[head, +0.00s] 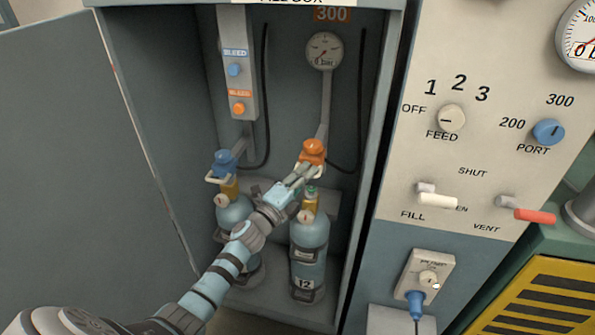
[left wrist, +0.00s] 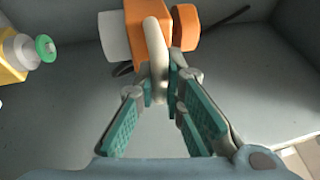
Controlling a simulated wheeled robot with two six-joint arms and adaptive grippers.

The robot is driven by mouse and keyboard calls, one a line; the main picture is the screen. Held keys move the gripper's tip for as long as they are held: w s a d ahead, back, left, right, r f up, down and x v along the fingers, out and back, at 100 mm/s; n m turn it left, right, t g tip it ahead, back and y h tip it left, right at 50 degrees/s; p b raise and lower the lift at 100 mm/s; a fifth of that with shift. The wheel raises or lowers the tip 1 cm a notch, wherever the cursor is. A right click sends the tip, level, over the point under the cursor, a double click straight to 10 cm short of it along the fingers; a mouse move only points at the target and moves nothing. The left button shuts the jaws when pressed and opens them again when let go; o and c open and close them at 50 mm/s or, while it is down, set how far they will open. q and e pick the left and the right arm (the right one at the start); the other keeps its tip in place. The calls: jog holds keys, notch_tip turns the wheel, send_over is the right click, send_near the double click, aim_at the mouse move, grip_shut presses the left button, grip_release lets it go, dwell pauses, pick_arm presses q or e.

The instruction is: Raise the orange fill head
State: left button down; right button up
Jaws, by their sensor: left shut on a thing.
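The orange fill head (head: 312,151) hangs in the open fill box, below the 300 gauge. In the left wrist view, its orange block (left wrist: 149,22) has a pale curved yoke. My left gripper (head: 304,172) is shut on that yoke; the fingers (left wrist: 165,88) close around the pale bar. The right cylinder (head: 309,240), marked 12, stands upright below, with a brass valve (head: 311,203) and a green-ringed outlet. In the left wrist view the green ring (left wrist: 46,48) shows apart from the orange head. My right gripper is not in view.
A blue fill head (head: 223,163) sits at the left cylinder (head: 234,214). The box's open door (head: 80,150) stands at the left. A control panel (head: 470,130) with knobs and FILL and VENT levers is at the right. Black hoses hang at the back.

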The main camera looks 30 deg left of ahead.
aim_at(306, 159)
pick_arm(q)
notch_tip(306, 159, up, 5)
jog(key=p, duration=0.3)
jog(key=shift+r, duration=0.2)
jog(key=shift+w, duration=0.1)
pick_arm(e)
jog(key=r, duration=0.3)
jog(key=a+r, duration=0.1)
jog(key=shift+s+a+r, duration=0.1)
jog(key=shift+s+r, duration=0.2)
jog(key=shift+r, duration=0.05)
pick_arm(q)
jog(key=c, duration=1.7)
grip_release()
jog(key=shift+o, duration=0.2)
jog(key=shift+f, duration=0.1)
jog(key=shift+s+f, duration=0.15)
jog(key=shift+s, duration=0.25)
jog(key=v, duration=1.1)
jog(key=shift+s, duration=0.2)
